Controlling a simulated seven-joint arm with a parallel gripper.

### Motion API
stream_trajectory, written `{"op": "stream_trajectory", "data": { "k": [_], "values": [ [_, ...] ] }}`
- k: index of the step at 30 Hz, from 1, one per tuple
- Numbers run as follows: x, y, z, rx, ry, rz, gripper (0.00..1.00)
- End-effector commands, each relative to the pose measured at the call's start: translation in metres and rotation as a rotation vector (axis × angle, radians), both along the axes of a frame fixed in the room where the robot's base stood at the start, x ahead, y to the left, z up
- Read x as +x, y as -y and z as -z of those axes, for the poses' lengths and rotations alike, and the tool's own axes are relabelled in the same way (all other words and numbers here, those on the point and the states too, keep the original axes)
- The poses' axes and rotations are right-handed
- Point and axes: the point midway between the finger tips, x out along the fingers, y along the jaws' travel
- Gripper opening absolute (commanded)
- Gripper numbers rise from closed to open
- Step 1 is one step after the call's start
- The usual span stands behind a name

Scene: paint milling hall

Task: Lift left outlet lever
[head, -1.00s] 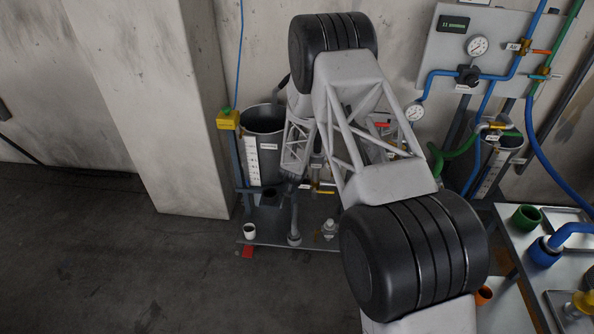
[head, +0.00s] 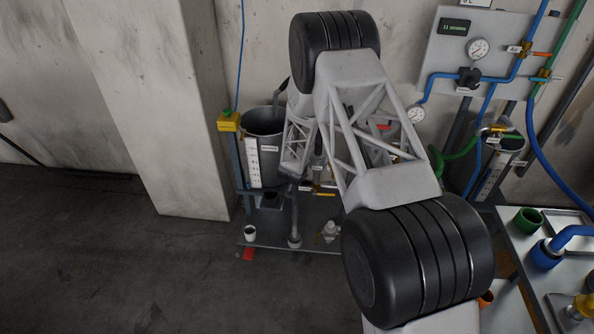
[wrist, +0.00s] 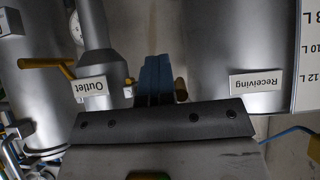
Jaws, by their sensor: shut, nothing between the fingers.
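My gripper (wrist: 156,78) shows in the wrist view with its dark blue fingers together and nothing between them. A brass valve part (wrist: 130,86) is just left of the fingers, beside the upside-down "Outlet" label (wrist: 92,88). A yellow-brown lever end (wrist: 181,88) shows just right of the fingers; the stretch between is hidden behind them. I cannot tell whether they touch it.
Another yellow lever (wrist: 48,64) is at the left of the wrist view. The "Receiving" label (wrist: 257,84) is on a grey vessel at right. A wall panel (head: 437,55) with gauges and a side table (head: 530,262) stand at right. The floor at left is clear.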

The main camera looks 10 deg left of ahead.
Motion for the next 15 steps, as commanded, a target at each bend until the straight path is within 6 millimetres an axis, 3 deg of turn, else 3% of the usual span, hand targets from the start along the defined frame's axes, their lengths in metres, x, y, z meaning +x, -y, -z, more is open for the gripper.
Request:
{"op": "stream_trajectory", "data": {
  "k": [1, 15],
  "values": [
    [0.002, -0.021, -0.011, 0.003, 0.013, -0.026, 0.0],
    [0.004, -0.025, -0.023, 0.002, 0.016, -0.028, 0.0]
  ]
}}
